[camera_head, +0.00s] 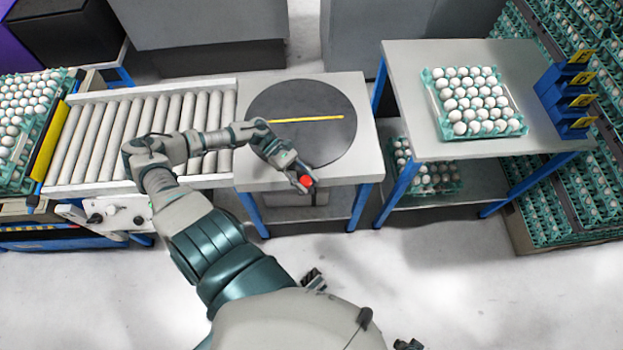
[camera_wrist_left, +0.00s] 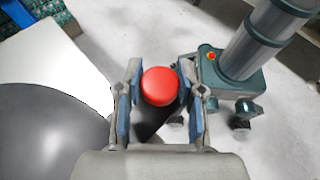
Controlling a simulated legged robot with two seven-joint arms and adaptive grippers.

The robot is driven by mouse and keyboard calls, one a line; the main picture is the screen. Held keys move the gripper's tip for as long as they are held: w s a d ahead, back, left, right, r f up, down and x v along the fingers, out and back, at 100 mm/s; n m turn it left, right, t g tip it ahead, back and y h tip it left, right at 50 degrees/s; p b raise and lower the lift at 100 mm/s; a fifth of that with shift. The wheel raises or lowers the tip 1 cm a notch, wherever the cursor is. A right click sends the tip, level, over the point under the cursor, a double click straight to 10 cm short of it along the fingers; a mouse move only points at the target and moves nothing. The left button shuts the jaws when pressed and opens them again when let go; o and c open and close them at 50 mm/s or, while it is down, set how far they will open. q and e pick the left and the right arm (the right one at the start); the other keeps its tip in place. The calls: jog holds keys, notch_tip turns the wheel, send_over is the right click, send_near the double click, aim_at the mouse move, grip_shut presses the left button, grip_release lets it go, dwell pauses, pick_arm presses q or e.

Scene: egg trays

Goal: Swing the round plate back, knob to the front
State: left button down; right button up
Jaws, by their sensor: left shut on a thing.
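The round plate (camera_head: 318,98) is a dark grey disc lying on a light table, with a yellow stripe running nearly left to right across it. The red knob (camera_head: 306,181) shows at the front of the disc, near the table's front edge. My left gripper (camera_head: 303,178) reaches over the disc's front left part and is shut on the knob. In the left wrist view the knob (camera_wrist_left: 160,87) sits between the two fingers, with the plate (camera_wrist_left: 50,130) to the left. My right gripper is not in view.
A roller conveyor (camera_head: 140,135) adjoins the table on the left, with an egg tray at its far end. A side table (camera_head: 408,75) on the right bears an egg tray (camera_head: 519,127) and blue holders (camera_head: 566,97). Stacked egg trays stand at far right. The front floor is open.

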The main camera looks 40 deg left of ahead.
pick_arm(q)
jog(key=shift+w+a+r, duration=0.1)
jog(key=shift+w+r, duration=0.05)
jog(key=shift+r, duration=0.1)
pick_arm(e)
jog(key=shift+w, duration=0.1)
pick_arm(q)
jog(key=c, duration=1)
grip_release()
jog(key=o, duration=0.3)
jog(key=shift+a, duration=0.1)
jog(key=shift+s+a+f, duration=0.2)
jog(key=shift+s+a, duration=0.05)
jog(key=shift+a+r, duration=0.15)
jog(key=shift+a, duration=0.2)
jog(key=v, duration=1.1)
jog(key=shift+a, duration=0.25)
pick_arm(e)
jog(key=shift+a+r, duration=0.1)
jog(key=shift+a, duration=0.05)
pick_arm(q)
jog(key=shift+d, duration=0.2)
